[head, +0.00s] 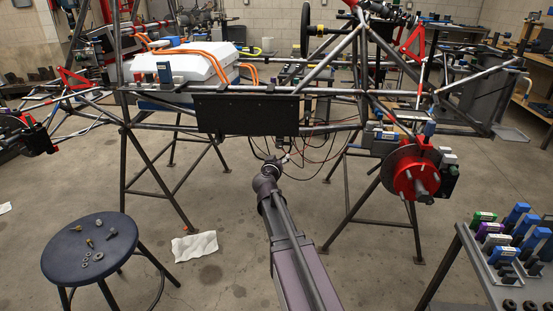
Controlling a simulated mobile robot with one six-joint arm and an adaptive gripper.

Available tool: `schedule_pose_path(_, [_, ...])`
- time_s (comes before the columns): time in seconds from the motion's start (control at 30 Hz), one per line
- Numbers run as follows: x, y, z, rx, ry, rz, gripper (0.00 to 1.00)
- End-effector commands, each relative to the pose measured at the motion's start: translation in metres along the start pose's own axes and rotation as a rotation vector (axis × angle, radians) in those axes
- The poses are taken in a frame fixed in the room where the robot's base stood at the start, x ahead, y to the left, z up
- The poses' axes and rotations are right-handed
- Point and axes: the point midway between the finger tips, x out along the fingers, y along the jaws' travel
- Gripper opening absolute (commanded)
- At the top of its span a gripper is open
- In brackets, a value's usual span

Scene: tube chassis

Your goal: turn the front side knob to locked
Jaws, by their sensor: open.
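The tube chassis (340,92) stands across the middle of the head view on dark trestle legs. I cannot make out for certain which part is the front side knob. Small blue-topped units sit on the frame at the left (165,72) and near the red hub at the right (429,128); any knob setting is too small to read. My arm reaches up from the bottom middle. My gripper (286,157) is small at its far end, open, just below the black side panel (246,114), among thin cables. No held thing shows, and the fingertips are hard to see.
A red hub with a disc (412,172) juts out at the right. A dark blue stool (62,252) with small metal parts stands front left. A grey cart (480,262) with coloured blocks stands front right.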

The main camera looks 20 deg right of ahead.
Motion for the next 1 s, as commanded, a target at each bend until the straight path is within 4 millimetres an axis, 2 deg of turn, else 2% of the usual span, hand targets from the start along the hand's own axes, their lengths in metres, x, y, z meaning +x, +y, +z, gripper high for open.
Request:
schedule_pose_path(0.03, [0.008,-0.008,0.014,-0.003,0.025,-0.011,0.78])
schedule_pose_path(0.3, [0.025,-0.026,0.027,-0.016,0.121,-0.072,0.78])
schedule_pose_path(1.0, [0.032,-0.031,0.028,-0.022,0.146,-0.093,0.78])
